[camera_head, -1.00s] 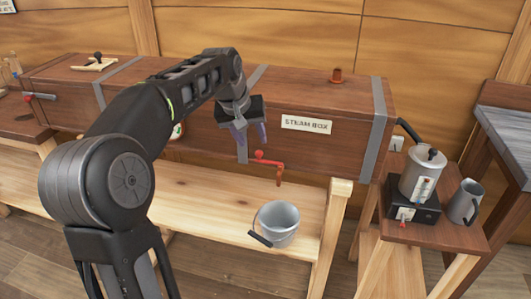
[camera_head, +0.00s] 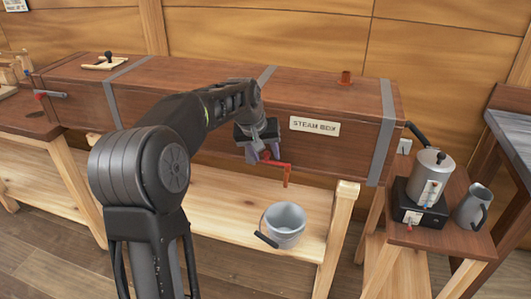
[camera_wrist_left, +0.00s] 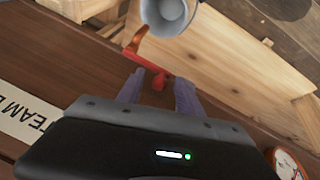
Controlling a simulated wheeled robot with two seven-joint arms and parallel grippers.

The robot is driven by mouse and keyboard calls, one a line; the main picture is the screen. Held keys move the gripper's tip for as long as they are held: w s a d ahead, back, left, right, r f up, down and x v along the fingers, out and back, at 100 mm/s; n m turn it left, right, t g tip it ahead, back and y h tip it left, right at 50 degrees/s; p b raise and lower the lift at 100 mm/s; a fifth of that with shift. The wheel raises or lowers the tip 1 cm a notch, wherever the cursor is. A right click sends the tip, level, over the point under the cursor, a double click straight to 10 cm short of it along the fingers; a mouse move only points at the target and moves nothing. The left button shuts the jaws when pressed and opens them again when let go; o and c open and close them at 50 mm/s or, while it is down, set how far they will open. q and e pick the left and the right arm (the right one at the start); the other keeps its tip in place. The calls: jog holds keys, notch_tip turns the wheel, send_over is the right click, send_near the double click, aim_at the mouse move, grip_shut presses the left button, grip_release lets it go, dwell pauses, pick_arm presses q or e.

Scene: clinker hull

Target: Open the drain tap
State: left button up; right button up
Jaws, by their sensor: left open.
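The drain tap (camera_head: 287,179) is on the front of the wooden steam box, with a red lever and a copper-coloured spout pointing down. Its red lever (camera_wrist_left: 145,58) also shows in the left wrist view, lying sideways with a round knob at its end. My left gripper (camera_head: 264,155) is open at the knob end of the lever. In the left wrist view its two purple-grey fingers (camera_wrist_left: 158,84) stand on either side of the red knob, apart from each other. I cannot tell whether they touch it. My right gripper is not in view.
A grey metal bucket (camera_head: 284,226) stands on the pale wooden bench below the tap. The steam box (camera_head: 350,150) carries a "STEAM BOX" label (camera_head: 315,126). At the right, a small table (camera_head: 405,232) holds a metal kettle (camera_head: 430,178) on a burner and a jug (camera_head: 473,205).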

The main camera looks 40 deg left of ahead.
pick_arm(q)
jog(key=shift+c, duration=0.3)
grip_shut()
jog(key=shift+w+d+r, duration=0.1)
jog(key=shift+d, duration=0.05)
dwell(1.0)
